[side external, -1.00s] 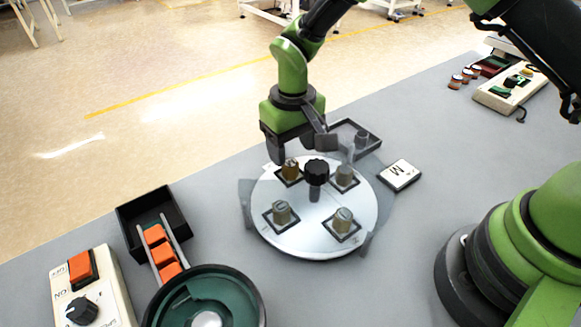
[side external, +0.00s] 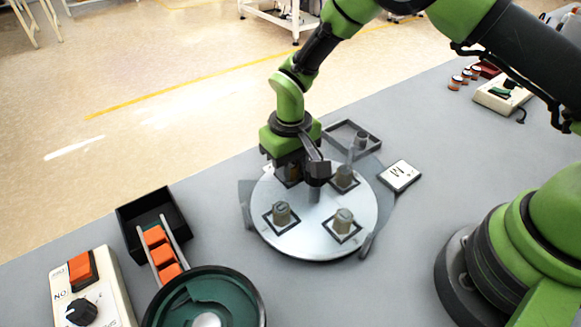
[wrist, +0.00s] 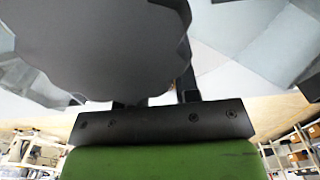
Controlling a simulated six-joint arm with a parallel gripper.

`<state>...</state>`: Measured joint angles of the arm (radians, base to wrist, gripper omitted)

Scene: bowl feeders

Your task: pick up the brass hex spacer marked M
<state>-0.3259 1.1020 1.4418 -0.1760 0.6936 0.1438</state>
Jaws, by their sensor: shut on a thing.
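A brass hex spacer (side external: 291,174) stands at the back left station of the round pale plate (side external: 318,245). My gripper (side external: 290,178) is down over it, with its fingers shut around it. The fingers cover most of the spacer, and I cannot read a mark on it. Other duller spacers stand at the back right (side external: 345,175), front left (side external: 281,213) and front right (side external: 344,219) stations, each in a dark square frame. In the wrist view, the dark scalloped knob hides most of the space at the fingers.
A black knob (side external: 318,173) on a post rises at the plate's centre, close beside my gripper. A card with lettering (side external: 400,176) lies to the right. A grey tray (side external: 352,136) is behind. A black bin, orange blocks, green bowl and switch box stand at the front left.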

